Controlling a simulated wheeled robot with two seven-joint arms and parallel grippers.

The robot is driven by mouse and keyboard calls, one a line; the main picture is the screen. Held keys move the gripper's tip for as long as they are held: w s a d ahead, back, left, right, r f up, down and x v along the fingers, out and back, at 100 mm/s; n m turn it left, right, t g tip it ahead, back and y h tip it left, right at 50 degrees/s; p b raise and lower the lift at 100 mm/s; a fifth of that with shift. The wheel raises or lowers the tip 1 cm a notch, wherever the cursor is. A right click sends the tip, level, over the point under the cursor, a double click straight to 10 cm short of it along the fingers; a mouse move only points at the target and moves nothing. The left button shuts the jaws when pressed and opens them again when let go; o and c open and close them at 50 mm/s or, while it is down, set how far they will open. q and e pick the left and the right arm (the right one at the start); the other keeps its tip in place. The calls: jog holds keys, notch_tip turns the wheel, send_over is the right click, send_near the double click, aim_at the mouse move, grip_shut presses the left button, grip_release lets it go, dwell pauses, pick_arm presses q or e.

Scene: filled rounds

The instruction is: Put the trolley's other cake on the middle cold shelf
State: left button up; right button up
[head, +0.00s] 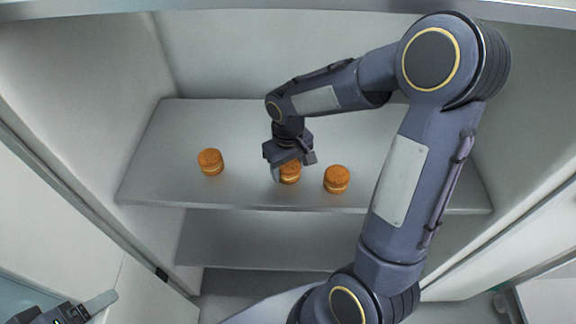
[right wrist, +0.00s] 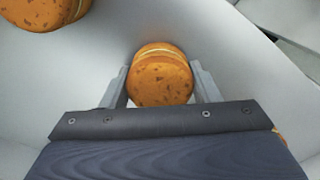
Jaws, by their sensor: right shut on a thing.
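My right gripper (head: 290,163) is shut on an orange-brown layered cake (head: 290,174), at the front middle of a grey cold shelf (head: 240,130). The held cake (right wrist: 160,80) sits between both fingers in the right wrist view. It is on or just above the shelf; I cannot tell which. One like cake (head: 210,162) stands to its left and another (head: 337,180) close to its right. My left gripper (head: 95,305) is partly in view at the bottom left, away from the shelf; its jaw opening cannot be made out. The trolley is not clearly seen.
White cabinet walls (head: 85,90) close in the shelf at both sides. A lower shelf (head: 260,240) lies beneath it. The shelf is bare behind the cakes and at its left front corner. A second cake (right wrist: 40,12) shows at the top left of the wrist view.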

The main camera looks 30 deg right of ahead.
jog(key=o, duration=0.7)
notch_tip(320, 180, up, 11)
jog(key=shift+r, duration=0.1)
jog(key=s+a+m+t+y, duration=0.1)
jog(key=s+t, duration=0.1)
jog(key=s, duration=0.3)
jog(key=s+a+t+y, duration=0.1)
jog(key=s, duration=0.5)
jog(key=s+a+m+t+y, duration=0.1)
jog(key=s+a+t, duration=0.1)
jog(key=s, duration=0.4)
jog(key=shift+s+r+m+t+y, duration=0.1)
jog(key=shift+r+m+t+y, duration=0.2)
jog(key=shift+y, duration=0.1)
